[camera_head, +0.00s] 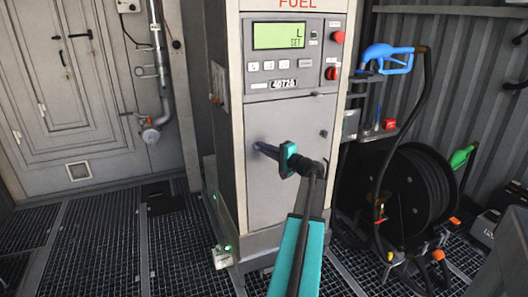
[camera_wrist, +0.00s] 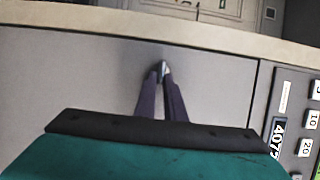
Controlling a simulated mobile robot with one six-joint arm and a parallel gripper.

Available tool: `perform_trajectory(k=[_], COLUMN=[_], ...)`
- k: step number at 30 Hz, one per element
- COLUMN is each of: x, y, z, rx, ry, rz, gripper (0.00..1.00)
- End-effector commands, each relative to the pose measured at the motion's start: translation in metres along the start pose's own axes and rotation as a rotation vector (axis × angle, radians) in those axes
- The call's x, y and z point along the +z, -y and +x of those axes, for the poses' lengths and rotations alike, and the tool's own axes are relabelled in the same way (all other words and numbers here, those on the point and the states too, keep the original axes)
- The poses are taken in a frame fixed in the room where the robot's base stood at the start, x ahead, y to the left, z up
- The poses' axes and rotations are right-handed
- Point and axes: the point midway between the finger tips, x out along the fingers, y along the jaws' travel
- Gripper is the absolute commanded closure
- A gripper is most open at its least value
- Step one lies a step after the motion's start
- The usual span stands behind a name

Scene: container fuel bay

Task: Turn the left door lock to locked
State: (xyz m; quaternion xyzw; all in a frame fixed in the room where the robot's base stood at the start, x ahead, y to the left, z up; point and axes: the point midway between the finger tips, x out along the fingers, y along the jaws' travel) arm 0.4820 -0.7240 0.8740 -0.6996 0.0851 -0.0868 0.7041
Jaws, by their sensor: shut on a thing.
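The left door lock (camera_wrist: 165,68) shows in the wrist view as a small, light metal piece between my fingertips, set in the grey door panel. My gripper (camera_wrist: 162,76) is shut on it, with its two dark fingers pointing at the panel. In the head view, my gripper (camera_head: 257,147) reaches the left part of the lower grey door (camera_head: 285,190) of the fuel dispenser. There the fingers hide the lock, and I cannot tell which way it is turned. A second small dark lock (camera_head: 323,133) sits on the door's right side.
The dispenser's display (camera_head: 279,36) and buttons (camera_head: 268,66) are above the door. A blue fuel nozzle (camera_head: 385,57) and a black hose reel (camera_head: 405,190) stand to the right. A pipe (camera_head: 161,70) runs down the wall at left. The grated floor (camera_head: 105,240) at left is mostly clear.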

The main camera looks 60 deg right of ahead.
Motion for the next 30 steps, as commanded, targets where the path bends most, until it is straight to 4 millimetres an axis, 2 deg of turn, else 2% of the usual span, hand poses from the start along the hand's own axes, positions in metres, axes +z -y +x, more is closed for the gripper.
perform_trajectory(k=[1, 11, 12, 15, 30], x=[0.0036, 0.0032, 0.0032, 0.0031, 0.0026], y=[0.0049, 0.0061, 0.0062, 0.0058, 0.0015], z=[0.0056, 0.0055, 0.0055, 0.0055, 0.0038], rx=[-0.011, -0.013, -0.013, -0.013, -0.006], ry=[0.008, 0.007, 0.007, 0.007, 0.006], rz=[0.008, 0.012, 0.012, 0.011, 0.009], gripper=[1.00, 1.00, 0.89, 0.72, 0.72])
